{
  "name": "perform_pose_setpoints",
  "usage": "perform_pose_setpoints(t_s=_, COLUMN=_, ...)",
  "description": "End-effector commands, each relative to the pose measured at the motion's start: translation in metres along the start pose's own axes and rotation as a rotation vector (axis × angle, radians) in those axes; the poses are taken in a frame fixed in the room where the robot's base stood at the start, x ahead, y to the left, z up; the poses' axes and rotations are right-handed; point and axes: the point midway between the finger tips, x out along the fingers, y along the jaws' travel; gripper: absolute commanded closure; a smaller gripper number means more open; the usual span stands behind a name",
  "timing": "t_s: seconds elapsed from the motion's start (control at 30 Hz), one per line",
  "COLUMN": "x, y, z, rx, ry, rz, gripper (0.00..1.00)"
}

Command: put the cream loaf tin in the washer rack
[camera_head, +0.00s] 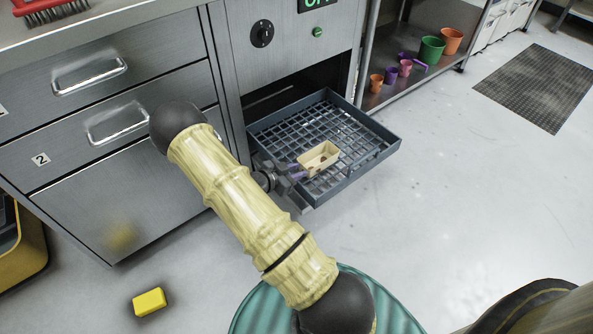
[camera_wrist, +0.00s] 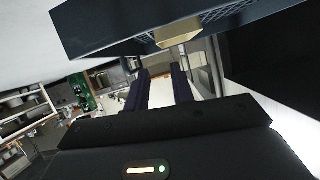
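The cream loaf tin (camera_head: 318,157) sits in the pulled-out washer rack (camera_head: 372,170), over its grid floor and near the front left side. Dark spots show inside the tin. My gripper (camera_head: 294,169) is just left of the tin, its purple fingertips close to the tin's near end; I cannot tell whether they touch it. In the wrist view the two fingers (camera_wrist: 160,72) stand apart with nothing between them. The tin (camera_wrist: 180,36) shows beyond the fingertips, against the dark rack (camera_wrist: 120,35). The tin's underside is hidden in the head view.
Steel drawers (camera_head: 120,125) stand left of the washer. A shelf (camera_head: 395,92) with coloured cups and pots is at the back right. A yellow sponge (camera_head: 149,302) and a dark floor mat (camera_head: 537,88) lie on the floor. The floor right of the rack is clear.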

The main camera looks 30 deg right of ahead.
Motion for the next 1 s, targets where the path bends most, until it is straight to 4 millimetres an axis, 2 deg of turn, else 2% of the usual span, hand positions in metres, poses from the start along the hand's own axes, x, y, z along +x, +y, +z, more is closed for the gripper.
perform_pose_setpoints(t_s=0.17, x=-0.004, y=-0.005, z=0.000, rx=-0.007, ry=-0.036, rz=-0.018, gripper=0.76)
perform_pose_setpoints(t_s=0.27, x=-0.015, y=-0.016, z=-0.001, rx=-0.027, ry=-0.120, rz=-0.063, gripper=0.76)
perform_pose_setpoints(t_s=0.37, x=-0.036, y=-0.031, z=-0.001, rx=-0.070, ry=-0.249, rz=-0.143, gripper=0.76)
perform_pose_setpoints(t_s=0.5, x=-0.078, y=-0.048, z=-0.006, rx=-0.162, ry=-0.446, rz=-0.284, gripper=0.76)
perform_pose_setpoints(t_s=0.63, x=-0.122, y=-0.053, z=-0.015, rx=-0.271, ry=-0.600, rz=-0.421, gripper=0.76)
perform_pose_setpoints(t_s=0.83, x=-0.191, y=-0.037, z=-0.037, rx=-0.486, ry=-0.774, rz=-0.633, gripper=0.76)
perform_pose_setpoints(t_s=1.0, x=-0.240, y=0.000, z=-0.061, rx=-0.716, ry=-0.853, rz=-0.790, gripper=0.76)
